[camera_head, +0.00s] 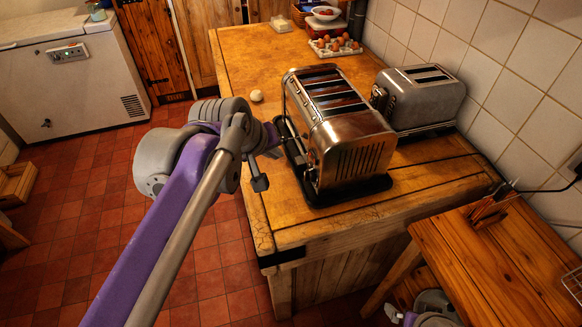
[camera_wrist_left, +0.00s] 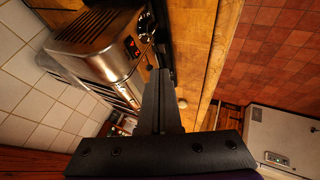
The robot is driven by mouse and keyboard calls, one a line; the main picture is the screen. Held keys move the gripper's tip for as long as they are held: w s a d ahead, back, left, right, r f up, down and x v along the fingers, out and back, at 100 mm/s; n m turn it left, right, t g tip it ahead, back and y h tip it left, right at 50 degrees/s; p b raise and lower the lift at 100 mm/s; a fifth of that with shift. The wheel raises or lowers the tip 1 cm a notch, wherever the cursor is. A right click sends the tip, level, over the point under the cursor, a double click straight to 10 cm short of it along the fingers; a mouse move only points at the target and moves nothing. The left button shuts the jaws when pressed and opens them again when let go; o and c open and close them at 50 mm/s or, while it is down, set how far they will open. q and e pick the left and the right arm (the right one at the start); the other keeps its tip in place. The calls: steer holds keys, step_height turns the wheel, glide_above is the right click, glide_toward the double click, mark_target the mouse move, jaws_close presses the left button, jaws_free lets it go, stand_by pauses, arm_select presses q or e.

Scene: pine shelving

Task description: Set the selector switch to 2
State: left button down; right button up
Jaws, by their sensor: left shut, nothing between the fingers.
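A large chrome toaster (camera_head: 352,150) with several slots stands on the wooden counter in the head view. In the left wrist view the toaster (camera_wrist_left: 88,40) shows a side panel with dark round knobs (camera_wrist_left: 144,22) and small red lights (camera_wrist_left: 130,42). Which knob is the selector switch, and its setting, I cannot read. My left gripper (camera_head: 278,138) is beside the toaster's left side, partly hidden by its own wrist. In the left wrist view my left gripper (camera_wrist_left: 161,75) is shut and empty, its fingers just short of the panel; contact is unclear.
A smaller grey toaster (camera_head: 420,98) stands behind, near the tiled wall. An egg tray (camera_head: 335,47) and a pale round object (camera_head: 256,96) sit farther back on the counter (camera_head: 250,60). A lower wooden table (camera_head: 500,260) is at the right. Open floor lies left.

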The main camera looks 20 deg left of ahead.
mark_target(313, 157)
arm_select(q)
steer(key=shift+w+r, duration=0.15)
steer(key=shift+w, duration=0.05)
steer(key=w+d+f, duration=0.4)
steer(key=w+f, duration=0.4)
steer(key=shift+w, duration=0.3)
stand_by(0.4)
steer(key=shift+w+d, duration=0.1)
steer(key=shift+w, duration=0.1)
steer(key=shift+s+d, duration=0.15)
steer(key=shift+s+d, duration=0.4)
steer(key=shift+s, duration=0.15)
